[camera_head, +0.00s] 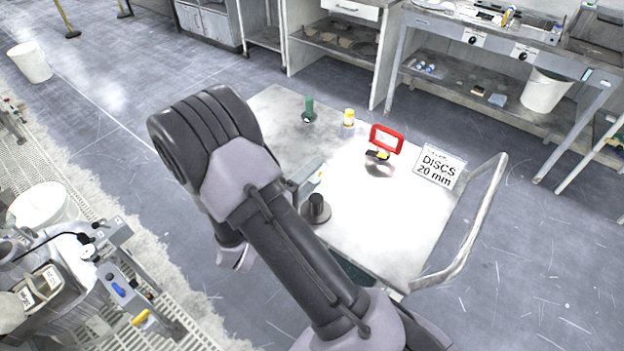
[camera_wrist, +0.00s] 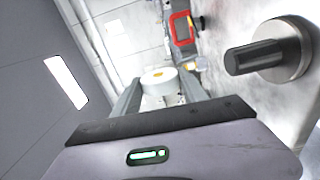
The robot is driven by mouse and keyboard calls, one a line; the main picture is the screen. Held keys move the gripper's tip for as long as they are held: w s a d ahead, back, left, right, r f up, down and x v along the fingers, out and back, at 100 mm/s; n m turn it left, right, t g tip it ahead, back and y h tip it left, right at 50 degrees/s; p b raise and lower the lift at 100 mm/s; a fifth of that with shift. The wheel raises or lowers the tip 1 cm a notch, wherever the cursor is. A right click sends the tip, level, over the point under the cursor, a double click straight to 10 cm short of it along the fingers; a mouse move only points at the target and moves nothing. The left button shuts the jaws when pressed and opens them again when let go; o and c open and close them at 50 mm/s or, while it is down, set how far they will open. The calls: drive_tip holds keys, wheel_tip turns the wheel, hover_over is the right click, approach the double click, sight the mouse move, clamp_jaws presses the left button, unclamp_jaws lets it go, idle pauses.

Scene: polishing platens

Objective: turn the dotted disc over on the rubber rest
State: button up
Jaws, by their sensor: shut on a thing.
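The disc (camera_wrist: 160,82) is a thick white round piece with a small yellow dot on the face I see. In the wrist view my gripper (camera_wrist: 160,92) is shut on it, one grey finger on either side. In the head view my gripper (camera_head: 308,178) is mostly hidden behind my arm, over the cart top, with a bit of white and yellow at its tips. A black upright post on a round grey base, perhaps the rubber rest (camera_head: 316,208), stands close by. It also shows at the right of the wrist view (camera_wrist: 262,55), apart from the disc.
On the cart top (camera_head: 400,225) stand a green-handled piece (camera_head: 308,110), a yellow-topped bottle (camera_head: 348,122), a red frame (camera_head: 386,139) by a round metal piece (camera_head: 380,168), and a "DISCS 20 mm" sign (camera_head: 439,166). A rail (camera_head: 484,215) edges the right side. The cart's front right is clear.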

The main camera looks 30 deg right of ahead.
sight(312, 202)
drive_tip(key=m+b, duration=0.2)
drive_tip(key=m, duration=0.1)
drive_tip(key=shift+f, duration=0.25)
drive_tip(key=m+b, duration=0.1)
drive_tip(key=m, duration=0.3)
drive_tip(key=shift+b, duration=0.4)
drive_tip(key=m+b, duration=0.1)
drive_tip(key=m, duration=0.3)
drive_tip(key=shift+m, duration=0.4)
drive_tip(key=m+b, duration=0.1)
drive_tip(key=m, duration=0.4)
drive_tip(key=shift+r+m, duration=0.15)
drive_tip(key=shift+m, duration=0.15)
drive_tip(key=shift+f+b, duration=2.7)
drive_tip(key=shift+f, duration=1.5)
drive_tip(key=o, duration=1.4)
